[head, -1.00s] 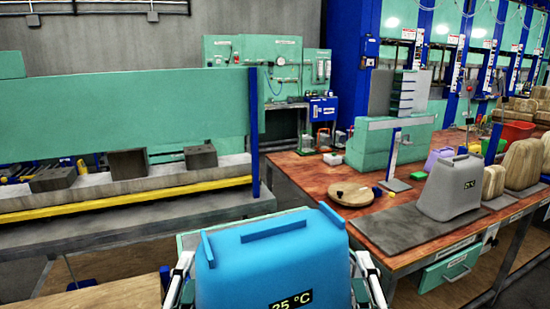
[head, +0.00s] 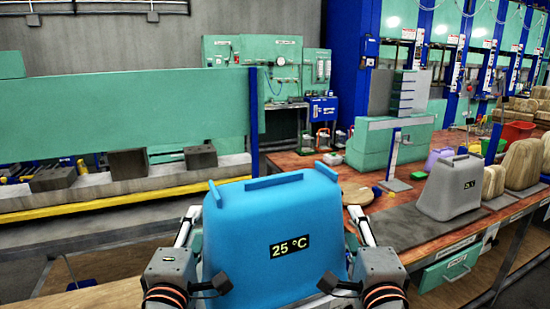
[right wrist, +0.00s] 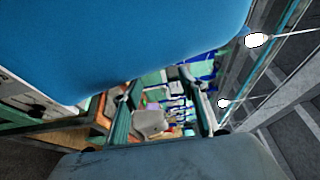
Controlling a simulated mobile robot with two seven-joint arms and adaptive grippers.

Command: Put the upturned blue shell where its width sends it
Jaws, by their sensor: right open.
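The upturned blue shell (head: 235,240) is large, with raised ridges on its top and a dark label reading 25 °C on its front. It fills the lower middle of the head view, between my two arms. My left gripper (head: 190,223) is against or close beside its left side; its finger opening is not clear. My right gripper (head: 359,222) is open along its right side. Contact at either side cannot be made out. In the right wrist view the shell's blue wall (right wrist: 110,45) fills the upper left. The shell's underside is hidden.
A red-brown bench (head: 300,163) at the right carries a grey shell (head: 449,192) on a dark mat, a round wooden disc (head: 357,194), a green machine (head: 372,145) and brown shells (head: 519,163). At the left, a long green press (head: 120,105) has dark blocks on its ledge.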

